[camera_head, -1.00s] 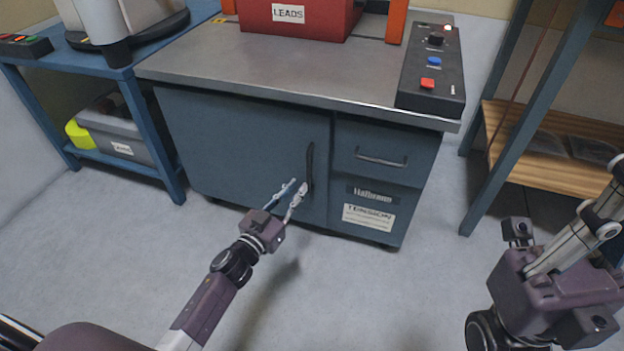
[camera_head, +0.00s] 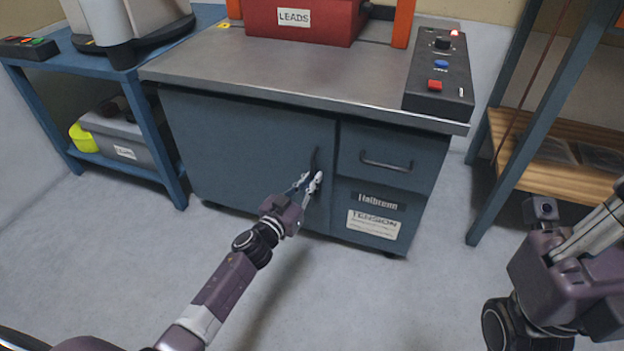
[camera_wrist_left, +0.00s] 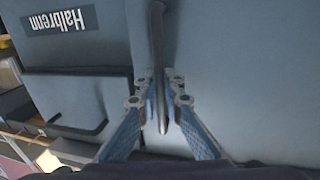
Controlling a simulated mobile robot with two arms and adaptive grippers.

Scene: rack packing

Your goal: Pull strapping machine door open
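The strapping machine door (camera_head: 240,150) is a flat blue-grey panel at the left of the cabinet front, shut flush with it. Its dark vertical handle (camera_head: 315,158) is near the door's right edge. My left gripper (camera_head: 309,181) is at the handle's lower part. In the left wrist view, the handle (camera_wrist_left: 157,50) runs down between the two fingers of my left gripper (camera_wrist_left: 160,92), with a small gap that reads as open; contact is hard to judge. My right gripper (camera_head: 598,222) is at the right edge, its fingertips cut off by the frame.
A drawer (camera_head: 375,150) with its own handle is right of the door. A control box (camera_head: 438,85) and a red LEADS box (camera_head: 300,22) are on the cabinet top. A blue table (camera_head: 160,150) stands left and a wooden-shelved rack (camera_head: 560,165) right. The floor in front is clear.

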